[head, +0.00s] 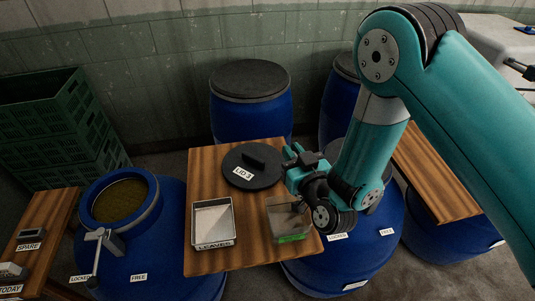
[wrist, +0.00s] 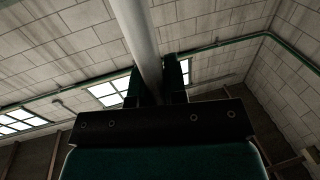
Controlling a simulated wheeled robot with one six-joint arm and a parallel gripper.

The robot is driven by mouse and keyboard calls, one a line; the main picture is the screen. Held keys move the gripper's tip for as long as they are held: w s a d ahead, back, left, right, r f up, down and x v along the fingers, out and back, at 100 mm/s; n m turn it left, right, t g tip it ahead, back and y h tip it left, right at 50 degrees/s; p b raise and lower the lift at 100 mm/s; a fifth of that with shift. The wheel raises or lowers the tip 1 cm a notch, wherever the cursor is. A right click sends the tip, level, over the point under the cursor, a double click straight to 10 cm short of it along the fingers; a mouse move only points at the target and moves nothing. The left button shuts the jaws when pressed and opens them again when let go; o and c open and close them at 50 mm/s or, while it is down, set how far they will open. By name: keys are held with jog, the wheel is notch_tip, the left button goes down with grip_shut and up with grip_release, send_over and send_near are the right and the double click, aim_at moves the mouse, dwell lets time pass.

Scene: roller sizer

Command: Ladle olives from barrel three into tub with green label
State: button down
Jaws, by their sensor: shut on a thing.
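My gripper (head: 290,153) is above the right part of the wooden table, near the lid. In the wrist view my gripper (wrist: 161,80) is shut on a grey rod (wrist: 135,35), which looks like a handle; its far end is out of view. A clear tub with a green label (head: 288,236) stands at the table's front right, partly behind my arm. An open blue barrel (head: 157,212) at the left holds a dark yellow-green surface. A black lid marked "LID 3" (head: 243,178) lies flat on the table. I cannot make out single olives.
A tray marked "LEAVES" (head: 200,233) stands left of the tub. A grey metal fitting (head: 104,240) is at the open barrel's front. Closed blue barrels (head: 250,118) stand behind. Green crates (head: 50,120) fill the back left. A side bench (head: 55,215) carries small items.

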jog(key=s+a+n+y, duration=0.1)
jog(key=s+a+y, duration=0.1)
jog(key=s+a, duration=0.35)
jog(key=shift+w+d+f+m+g+b, duration=0.15)
jog(key=shift+w+d+f+m+b, duration=1.1)
jog(key=shift+d+m, duration=0.85)
jog(key=shift+w+d+f+m+g+b, duration=0.1)
jog(key=shift+w+d+f+m+b, duration=0.65)
jog(key=shift+w+d+m, duration=1.3)
jog(key=shift+w+d+f+m+g+b, duration=0.15)
jog(key=shift+w+d+f+m+b, duration=0.65)
jog(key=shift+w+d+f+m, duration=1.2)
jog(key=shift+s+d+f+m, duration=0.25)
jog(key=shift+f+m, duration=0.1)
jog(key=shift+m, duration=0.55)
jog(key=shift+s+d+f+m, duration=0.2)
jog(key=shift+f+m, duration=0.1)
jog(key=shift+m, duration=0.55)
